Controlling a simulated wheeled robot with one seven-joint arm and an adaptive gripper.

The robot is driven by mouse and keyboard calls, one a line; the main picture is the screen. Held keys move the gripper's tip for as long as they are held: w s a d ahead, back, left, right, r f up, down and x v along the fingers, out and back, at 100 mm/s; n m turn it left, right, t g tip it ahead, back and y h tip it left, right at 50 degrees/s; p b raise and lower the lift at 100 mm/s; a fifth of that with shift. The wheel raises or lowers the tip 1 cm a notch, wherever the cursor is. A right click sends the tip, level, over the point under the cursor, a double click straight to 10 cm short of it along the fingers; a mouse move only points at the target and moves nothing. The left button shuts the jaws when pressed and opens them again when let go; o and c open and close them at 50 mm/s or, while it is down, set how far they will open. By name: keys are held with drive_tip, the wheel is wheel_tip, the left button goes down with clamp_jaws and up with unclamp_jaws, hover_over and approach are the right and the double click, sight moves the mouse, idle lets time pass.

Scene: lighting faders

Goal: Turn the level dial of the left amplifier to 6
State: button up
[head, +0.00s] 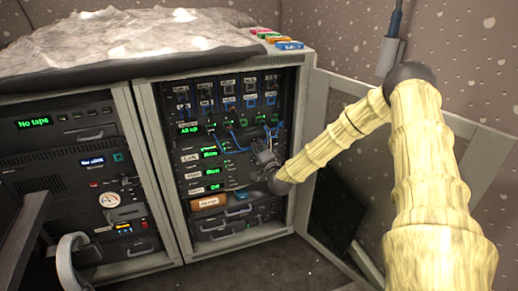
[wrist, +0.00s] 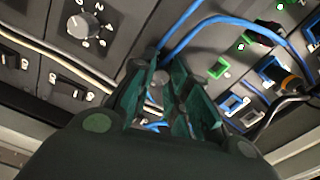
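In the wrist view a round grey dial (wrist: 82,25) with white scale numbers sits on a dark panel at the upper left. I cannot tell for certain which amplifier it belongs to or its exact setting. My gripper (wrist: 172,78) has its dark green fingers apart, to the right of and below that dial, not touching it. A small grey round part (wrist: 160,78) shows between the fingers, partly hidden; no grip on it is visible. In the head view my gripper (head: 264,160) is at the right side of the right rack, in front of its panels, and hides part of them.
Blue cables (wrist: 192,28) loop across the panel near my fingers. Rocker switches (wrist: 72,88) sit below the dial. The right rack (head: 160,165) has green displays (head: 211,153) and an open door (head: 350,150) at its right. A left rack (head: 122,95) stands beside it.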

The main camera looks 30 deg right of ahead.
drive_tip(key=o, duration=0.4)
drive_tip(key=shift+f, duration=0.15)
drive_tip(key=v, duration=1.2)
drive_tip(key=shift+a, duration=0.15)
